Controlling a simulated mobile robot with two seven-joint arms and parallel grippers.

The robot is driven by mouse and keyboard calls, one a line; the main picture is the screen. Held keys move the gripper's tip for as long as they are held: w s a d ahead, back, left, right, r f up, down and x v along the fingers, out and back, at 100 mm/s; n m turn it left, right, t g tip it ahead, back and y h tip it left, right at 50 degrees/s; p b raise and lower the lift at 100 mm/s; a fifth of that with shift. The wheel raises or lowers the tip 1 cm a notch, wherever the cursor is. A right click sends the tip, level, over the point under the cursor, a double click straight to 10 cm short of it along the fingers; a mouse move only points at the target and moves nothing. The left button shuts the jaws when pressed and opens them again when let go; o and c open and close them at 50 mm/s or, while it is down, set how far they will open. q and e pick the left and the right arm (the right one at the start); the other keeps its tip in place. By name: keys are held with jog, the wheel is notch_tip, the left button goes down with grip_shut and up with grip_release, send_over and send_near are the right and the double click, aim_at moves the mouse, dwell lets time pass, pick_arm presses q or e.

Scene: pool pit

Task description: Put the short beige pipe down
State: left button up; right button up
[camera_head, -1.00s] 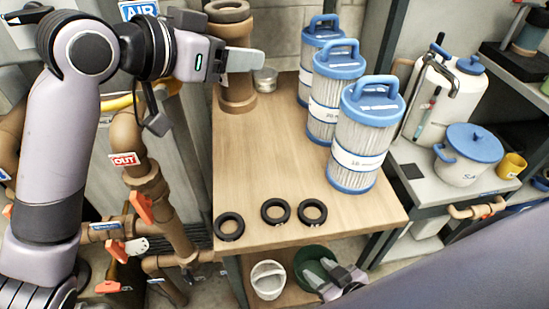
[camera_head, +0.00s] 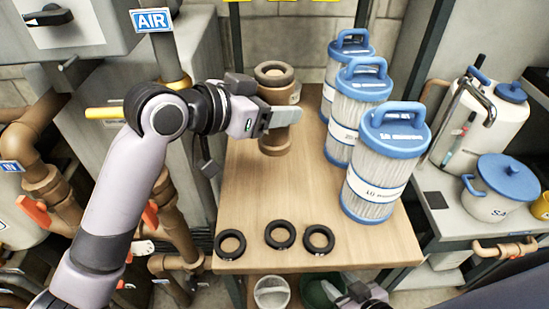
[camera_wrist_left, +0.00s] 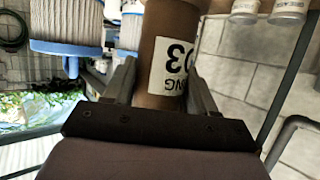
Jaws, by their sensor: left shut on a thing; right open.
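The short beige pipe (camera_head: 274,138) is a brown-beige tube with a wide rim, upright over the back left of the wooden table. My left gripper (camera_head: 264,120) is shut on it from the left. The left wrist view shows the pipe (camera_wrist_left: 158,80) between both fingers, with a white label reading "03". The pipe's lower end appears at or just above the tabletop; I cannot tell whether it touches. My right gripper (camera_head: 352,294) is open and empty at the bottom edge, low in front of the table.
The wooden table (camera_head: 250,195) holds three blue-topped filter cartridges (camera_head: 378,170) on the right and three black rings (camera_head: 280,235) along the front. Its middle is clear. A white bucket (camera_head: 272,293) stands below. Brown pipework (camera_head: 170,220) lies left.

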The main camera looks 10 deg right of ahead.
pick_arm(q)
notch_tip(320, 180, down, 11)
jog(key=shift+f, duration=0.2)
jog(key=shift+f, duration=0.1)
jog(key=o, duration=1.4)
jog(key=shift+c, duration=0.2)
jog(key=v, duration=1.2)
jog(key=shift+b, duration=0.3)
